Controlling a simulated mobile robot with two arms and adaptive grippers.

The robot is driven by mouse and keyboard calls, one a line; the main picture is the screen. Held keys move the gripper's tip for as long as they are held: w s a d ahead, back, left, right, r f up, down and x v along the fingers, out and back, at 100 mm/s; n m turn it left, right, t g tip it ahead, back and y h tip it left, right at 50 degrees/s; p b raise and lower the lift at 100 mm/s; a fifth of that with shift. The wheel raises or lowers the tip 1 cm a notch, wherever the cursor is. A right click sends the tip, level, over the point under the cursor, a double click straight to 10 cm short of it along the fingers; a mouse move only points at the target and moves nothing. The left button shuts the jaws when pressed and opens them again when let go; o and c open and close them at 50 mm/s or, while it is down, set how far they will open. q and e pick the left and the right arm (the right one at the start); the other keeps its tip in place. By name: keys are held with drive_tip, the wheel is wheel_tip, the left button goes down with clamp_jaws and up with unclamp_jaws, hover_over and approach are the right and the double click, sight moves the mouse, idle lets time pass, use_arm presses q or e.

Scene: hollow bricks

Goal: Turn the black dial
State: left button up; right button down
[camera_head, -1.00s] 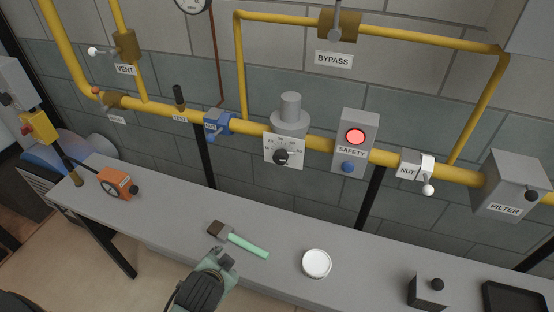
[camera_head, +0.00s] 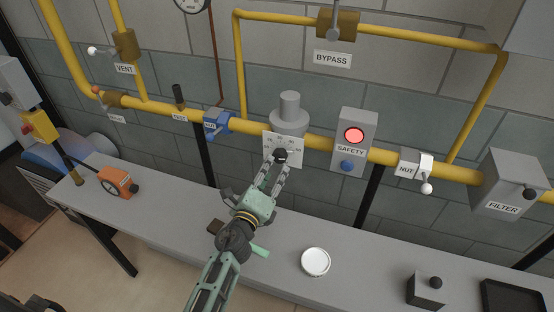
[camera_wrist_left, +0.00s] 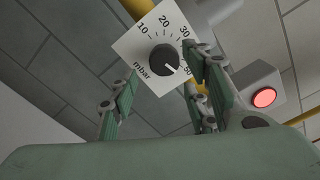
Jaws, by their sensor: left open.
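The black dial (camera_head: 281,155) sits on a white scale plate (camera_head: 268,144) on the grey regulator of the yellow pipe. In the left wrist view the dial (camera_wrist_left: 164,59) shows a white mark pointing to the lower right, near 50 on the mbar scale. My left gripper (camera_head: 274,163) is open at the dial, its two fingers just below and to either side of it. In the left wrist view the fingers (camera_wrist_left: 155,75) stand apart with the dial between and beyond them. I cannot tell whether they touch it. My right gripper is not in view.
The safety box (camera_head: 352,140) with a lit red lamp and blue button stands right of the dial. A brush (camera_head: 259,251) lies on the bench (camera_head: 180,215), partly behind my arm. A white round lid (camera_head: 315,262) lies to its right.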

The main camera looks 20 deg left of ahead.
sight(277, 160)
use_arm(q)
drive_tip(key=w, duration=0.6)
drive_tip(key=shift+w+d, duration=0.1)
drive_tip(key=shift+w, duration=0.1)
drive_tip(key=c, duration=1)
drive_tip(key=shift+c, duration=0.2)
